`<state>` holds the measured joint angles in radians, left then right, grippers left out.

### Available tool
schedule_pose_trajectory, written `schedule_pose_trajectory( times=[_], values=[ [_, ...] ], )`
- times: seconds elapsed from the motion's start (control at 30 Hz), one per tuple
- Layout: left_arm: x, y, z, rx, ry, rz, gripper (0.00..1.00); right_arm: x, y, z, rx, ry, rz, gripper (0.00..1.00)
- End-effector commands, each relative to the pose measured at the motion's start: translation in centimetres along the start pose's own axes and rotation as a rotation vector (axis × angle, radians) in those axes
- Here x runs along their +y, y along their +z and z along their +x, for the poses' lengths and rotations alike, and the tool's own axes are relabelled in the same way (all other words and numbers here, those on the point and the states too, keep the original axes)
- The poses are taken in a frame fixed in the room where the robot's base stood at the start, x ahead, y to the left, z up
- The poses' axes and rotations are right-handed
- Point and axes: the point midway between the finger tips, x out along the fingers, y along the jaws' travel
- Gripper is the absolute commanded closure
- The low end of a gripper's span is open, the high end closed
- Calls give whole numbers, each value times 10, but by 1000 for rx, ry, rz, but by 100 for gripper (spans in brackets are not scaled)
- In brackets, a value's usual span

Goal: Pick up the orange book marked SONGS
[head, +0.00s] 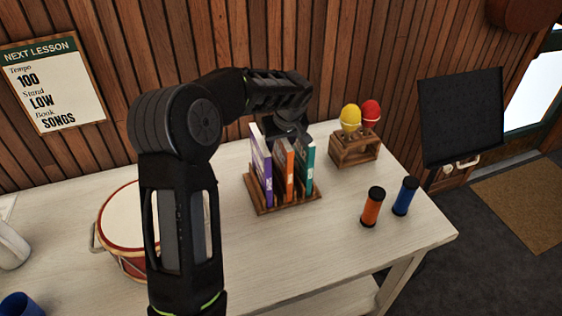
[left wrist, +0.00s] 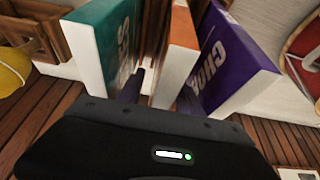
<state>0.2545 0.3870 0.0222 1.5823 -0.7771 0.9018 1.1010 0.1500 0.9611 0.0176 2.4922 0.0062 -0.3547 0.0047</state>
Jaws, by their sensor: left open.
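The orange book (head: 289,168) stands upright in a wooden rack (head: 262,203), between a purple book (head: 261,165) and a teal book (head: 307,165). In the left wrist view the orange book (left wrist: 180,38) is in the middle, with the teal book (left wrist: 108,45) on the left and the purple book (left wrist: 232,60) on the right. My left gripper (head: 290,132) is over the books from behind. In the left wrist view the open gripper (left wrist: 160,88) has a finger on either side of the orange book. Contact cannot be told. My right gripper is not in view.
A wooden holder (head: 355,152) with a yellow and a red shaker stands right of the rack. Orange (head: 371,208) and blue (head: 405,196) cylinders stand at the table's right. A drum (head: 124,240) is at left. A wall sign (head: 54,86) reads Book SONGS. The front table is clear.

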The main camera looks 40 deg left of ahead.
Motion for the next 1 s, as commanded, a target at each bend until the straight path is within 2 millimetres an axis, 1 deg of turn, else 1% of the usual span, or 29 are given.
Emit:
schedule_pose_trajectory(
  times=[0.13, 0.17, 0.67, 1.0],
  values=[
    [0, 0, 0, 0, 0, 0, 57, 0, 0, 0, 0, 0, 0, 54],
    [0, 0, 0, 0, 0, 0, 59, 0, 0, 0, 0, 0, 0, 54],
    [0, 0, 0, 0, 0, 0, 100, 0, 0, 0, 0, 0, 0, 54],
    [0, 0, 0, 0, 0, 0, 100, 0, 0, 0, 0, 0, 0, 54]
  ],
)
